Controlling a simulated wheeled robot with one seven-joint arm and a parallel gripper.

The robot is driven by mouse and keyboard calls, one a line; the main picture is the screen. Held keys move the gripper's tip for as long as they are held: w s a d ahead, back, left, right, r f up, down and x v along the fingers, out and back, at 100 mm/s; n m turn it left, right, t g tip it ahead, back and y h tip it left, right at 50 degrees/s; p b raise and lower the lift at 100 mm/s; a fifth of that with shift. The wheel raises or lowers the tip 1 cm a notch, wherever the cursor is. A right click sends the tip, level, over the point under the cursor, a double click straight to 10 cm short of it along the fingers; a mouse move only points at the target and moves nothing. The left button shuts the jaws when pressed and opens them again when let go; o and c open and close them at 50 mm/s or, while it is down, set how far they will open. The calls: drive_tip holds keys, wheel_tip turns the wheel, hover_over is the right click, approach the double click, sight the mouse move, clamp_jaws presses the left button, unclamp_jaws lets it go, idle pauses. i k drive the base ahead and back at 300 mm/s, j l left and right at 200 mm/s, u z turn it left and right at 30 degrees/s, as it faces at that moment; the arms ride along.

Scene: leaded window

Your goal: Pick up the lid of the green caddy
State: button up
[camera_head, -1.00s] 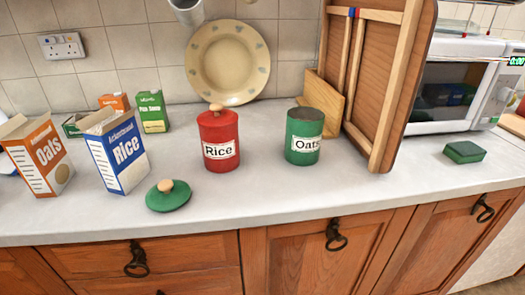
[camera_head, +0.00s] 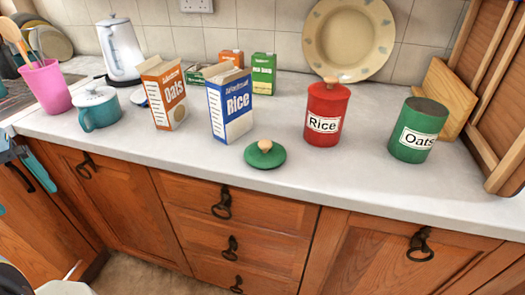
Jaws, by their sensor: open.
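The green lid (camera_head: 264,155) lies on the worktop near its front edge, with its round wooden knob upward. The green caddy (camera_head: 418,130), labelled Oats, stands upright and open-topped to the right. The red caddy (camera_head: 326,112), labelled Rice, stands between them with its own lid on. The green lid is apart from both caddies. I do not see my gripper in this view. Nothing touches the green lid.
The blue Rice box (camera_head: 231,106) and orange Oats box (camera_head: 165,94) stand left of the lid. A teal pot (camera_head: 98,110), pink holder (camera_head: 46,88) and kettle (camera_head: 121,52) are farther left. The worktop (camera_head: 330,172) around the lid is clear.

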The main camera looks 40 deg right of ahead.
sight(264, 154)
drive_tip(key=i+j+z, duration=0.15)
drive_tip(key=z, duration=0.25)
drive_tip(key=i+j+z, duration=0.1)
drive_tip(key=z, duration=0.3)
drive_tip(key=i+j+z, duration=0.1)
drive_tip(key=j+z, duration=0.3)
drive_tip(key=l, duration=0.1)
